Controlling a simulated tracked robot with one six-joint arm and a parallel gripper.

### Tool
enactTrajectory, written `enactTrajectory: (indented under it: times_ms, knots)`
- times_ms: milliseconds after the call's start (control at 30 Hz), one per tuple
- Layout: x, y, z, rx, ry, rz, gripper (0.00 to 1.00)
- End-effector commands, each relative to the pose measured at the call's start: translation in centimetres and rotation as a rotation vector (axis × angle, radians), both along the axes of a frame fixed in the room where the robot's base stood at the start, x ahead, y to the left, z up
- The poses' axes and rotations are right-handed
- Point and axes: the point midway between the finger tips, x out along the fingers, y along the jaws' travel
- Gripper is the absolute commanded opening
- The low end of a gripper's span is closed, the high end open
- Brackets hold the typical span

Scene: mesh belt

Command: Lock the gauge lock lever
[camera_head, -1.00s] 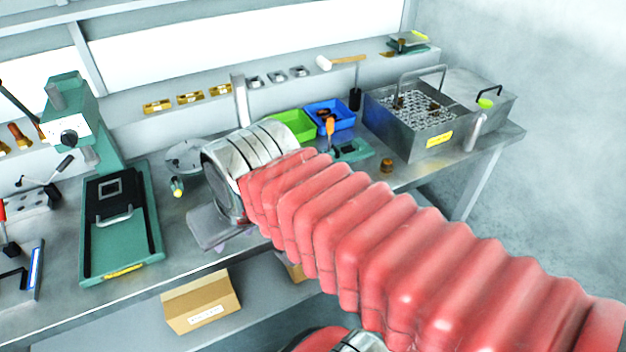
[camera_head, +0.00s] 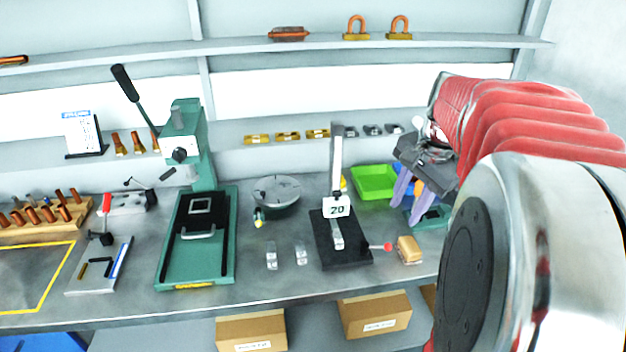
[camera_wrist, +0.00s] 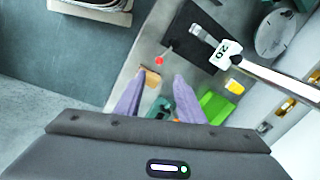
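The height gauge (camera_head: 337,185) stands upright on a black base (camera_head: 345,255) near the middle of the bench, with a white "20" plate on its post. A short lever with a red knob (camera_head: 388,247) sticks out to the right from the base area; I take it as the lock lever. In the wrist view the red knob (camera_wrist: 158,60) lies just beyond my fingertips. My gripper (camera_head: 407,193) has two purple fingers, spread apart and empty, above the bench to the right of the gauge. The wrist view shows the gap between the fingers (camera_wrist: 160,80). Neither finger visibly touches the lever.
A tan block (camera_head: 409,249) lies right beside the red knob. A green bin (camera_head: 374,183) stands behind. Two small clear blocks (camera_head: 286,256) lie left of the gauge. A green press (camera_head: 196,215) and a red-handled clamp (camera_head: 104,212) are further left.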

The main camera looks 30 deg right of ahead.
Motion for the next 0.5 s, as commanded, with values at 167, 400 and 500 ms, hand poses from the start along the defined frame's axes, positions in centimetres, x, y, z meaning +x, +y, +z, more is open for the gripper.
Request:
enactTrajectory:
  times_ms: [167, 400, 500]
  knots:
    - [-0.12, -0.8, -0.12, 0.011, 0.004, -0.032, 0.35]
    - [-0.07, -0.69, -0.14, 0.01, 0.004, -0.028, 0.35]
    - [-0.02, -0.66, -0.44, 0.011, 0.004, -0.027, 0.35]
